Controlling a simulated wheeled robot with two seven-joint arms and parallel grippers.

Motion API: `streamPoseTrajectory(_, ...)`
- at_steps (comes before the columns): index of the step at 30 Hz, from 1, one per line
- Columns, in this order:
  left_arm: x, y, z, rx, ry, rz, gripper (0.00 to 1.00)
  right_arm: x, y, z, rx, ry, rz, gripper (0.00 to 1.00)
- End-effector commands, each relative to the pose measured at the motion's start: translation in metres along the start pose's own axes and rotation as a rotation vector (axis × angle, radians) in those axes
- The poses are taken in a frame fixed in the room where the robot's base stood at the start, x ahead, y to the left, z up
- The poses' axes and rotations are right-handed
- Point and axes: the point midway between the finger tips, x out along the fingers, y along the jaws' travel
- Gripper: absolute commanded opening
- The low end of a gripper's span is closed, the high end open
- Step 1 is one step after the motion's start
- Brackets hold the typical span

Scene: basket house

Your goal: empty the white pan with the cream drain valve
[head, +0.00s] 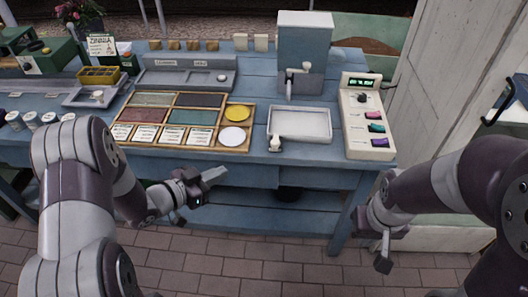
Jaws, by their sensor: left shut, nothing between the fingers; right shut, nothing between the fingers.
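The white pan (300,124) is a shallow rectangle on the blue table, right of the middle. The cream drain valve (275,144) is a small upright piece at its front left corner. I cannot tell how much the pan holds, or how the valve is set. My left gripper (215,175) is shut and empty, in front of the table edge, below and left of the valve. My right gripper (383,265) is shut and empty, low in front of the table's right end, well away from the pan.
A grey-blue dispenser (304,45) with a spout stands behind the pan. A white control panel (366,122) with coloured buttons is on its right. A wooden sorting tray (180,147) lies left, with yellow (238,113) and white (232,137) discs. Floor in front is clear.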

Motion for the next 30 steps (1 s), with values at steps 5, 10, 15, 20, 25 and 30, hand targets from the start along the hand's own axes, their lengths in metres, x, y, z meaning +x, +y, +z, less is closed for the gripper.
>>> streamPoseTrajectory(5,-0.001,0.009,-0.024,-0.005,0.110,0.051,0.00,0.000,0.000,0.000,0.000,0.000,0.000,0.00)
streamPoseTrajectory(10,-0.001,0.009,-0.025,-0.008,0.113,0.050,0.00,0.000,0.000,0.000,0.000,0.000,0.000,0.00)
streamPoseTrajectory(15,0.002,0.010,-0.025,-0.007,0.112,0.050,0.00,0.000,0.000,0.000,0.000,0.000,0.000,0.00)
streamPoseTrajectory(20,0.024,0.012,-0.027,-0.006,0.112,0.054,0.00,0.001,0.000,0.000,0.000,0.000,0.000,0.00)
streamPoseTrajectory(25,0.061,0.013,-0.031,-0.006,0.112,0.053,0.00,0.003,0.000,0.000,0.000,0.000,0.000,0.00)
streamPoseTrajectory(30,0.097,0.015,-0.035,-0.007,0.111,0.052,0.00,0.004,0.000,0.001,0.000,0.000,0.000,0.00)
